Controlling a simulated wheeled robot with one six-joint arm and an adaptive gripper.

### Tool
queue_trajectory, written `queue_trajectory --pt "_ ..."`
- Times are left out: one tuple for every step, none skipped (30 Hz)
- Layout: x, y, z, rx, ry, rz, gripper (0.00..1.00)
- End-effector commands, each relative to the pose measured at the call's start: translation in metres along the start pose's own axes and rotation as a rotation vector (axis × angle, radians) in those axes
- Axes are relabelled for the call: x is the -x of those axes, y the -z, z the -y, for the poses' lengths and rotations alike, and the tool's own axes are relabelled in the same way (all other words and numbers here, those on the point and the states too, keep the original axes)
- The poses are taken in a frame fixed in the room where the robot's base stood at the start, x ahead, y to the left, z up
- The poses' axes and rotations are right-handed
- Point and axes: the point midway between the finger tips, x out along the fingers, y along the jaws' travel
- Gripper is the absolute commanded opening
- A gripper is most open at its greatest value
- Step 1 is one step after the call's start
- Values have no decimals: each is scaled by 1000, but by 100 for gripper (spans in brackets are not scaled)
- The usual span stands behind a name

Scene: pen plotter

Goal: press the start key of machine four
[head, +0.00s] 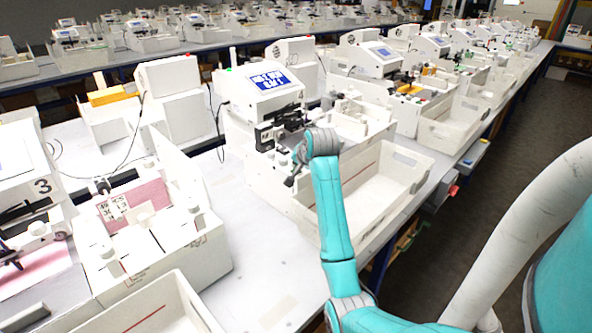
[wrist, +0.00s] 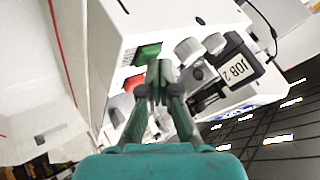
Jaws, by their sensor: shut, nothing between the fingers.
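The white machine (head: 262,100) in front of my arm has a lit blue screen with white text that I cannot read surely. In the head view my gripper (head: 291,180) is at the machine's front, the keys hidden.
An open white tray (head: 395,192) lies right of the machine. Machine 3 (head: 30,190) stands left.

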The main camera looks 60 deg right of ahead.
Motion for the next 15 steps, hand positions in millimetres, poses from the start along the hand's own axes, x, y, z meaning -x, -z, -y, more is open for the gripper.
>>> queue_trajectory --pt "-1 -1 -1 0 -1 1 0" --pt "-1 -1 -1 0 -1 2 0" --pt "-1 -1 -1 0 -1 1 0" --pt "-1 -1 -1 0 -1 1 0" --pt "-1 -1 -1 0 -1 2 0" --pt "-1 -1 -1 0 -1 2 0" --pt "-1 -1 -1 0 -1 2 0" --pt "-1 -1 -1 0 -1 2 0" --pt "-1 -1 -1 0 -1 2 0" --pt "-1 -1 -1 0 -1 2 0" --pt "-1 -1 0 0 -1 2 0" --pt "0 0 0 0 -1 1 0" --pt "0 0 0 0 -1 1 0" --pt "1 1 1 0 -1 1 0" --pt "2 1 2 0 0 1 0"
